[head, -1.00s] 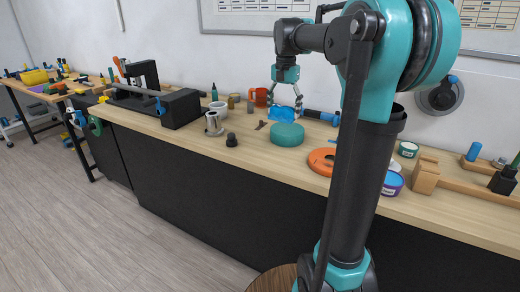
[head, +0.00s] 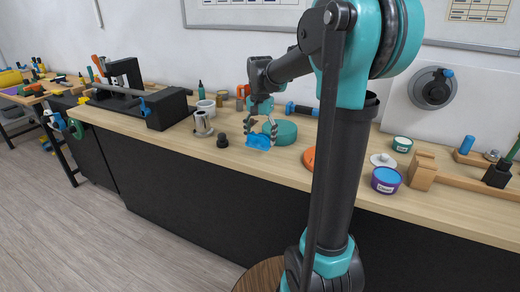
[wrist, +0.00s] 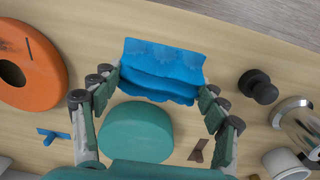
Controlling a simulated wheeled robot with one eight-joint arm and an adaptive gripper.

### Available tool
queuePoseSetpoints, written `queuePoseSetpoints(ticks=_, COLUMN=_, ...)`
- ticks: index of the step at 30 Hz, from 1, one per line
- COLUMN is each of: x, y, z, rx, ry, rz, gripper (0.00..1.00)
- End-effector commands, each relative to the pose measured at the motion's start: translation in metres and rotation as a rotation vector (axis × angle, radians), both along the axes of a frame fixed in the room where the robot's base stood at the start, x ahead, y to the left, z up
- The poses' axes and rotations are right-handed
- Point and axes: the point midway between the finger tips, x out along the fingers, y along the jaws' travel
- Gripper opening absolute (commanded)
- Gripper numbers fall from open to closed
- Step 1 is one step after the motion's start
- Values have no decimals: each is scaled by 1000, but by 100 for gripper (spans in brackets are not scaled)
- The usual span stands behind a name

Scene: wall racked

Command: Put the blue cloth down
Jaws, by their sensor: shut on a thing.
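The blue cloth (head: 259,141) hangs folded between the fingertips of my gripper (head: 260,130), over the front part of the wooden workbench (head: 190,145). In the wrist view the cloth (wrist: 160,72) spans the gap between the two fingers of my gripper (wrist: 160,84), which touch its left and right ends. The cloth is close to the bench top; I cannot tell whether its lower edge touches the wood.
A round teal block (wrist: 136,131) stands just behind the cloth. An orange ring (wrist: 28,65), a black knob (wrist: 258,86) and a metal pot (wrist: 298,122) are nearby. The bench's front edge is close, with bare wood along it.

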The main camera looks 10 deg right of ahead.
Motion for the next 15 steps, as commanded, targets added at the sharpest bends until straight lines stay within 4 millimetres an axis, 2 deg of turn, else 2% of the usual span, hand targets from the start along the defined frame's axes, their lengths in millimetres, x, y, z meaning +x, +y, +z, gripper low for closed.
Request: queuePoseSetpoints(ticks=15, x=0, y=0, z=-51, rx=0, ry=0, rz=0, gripper=42)
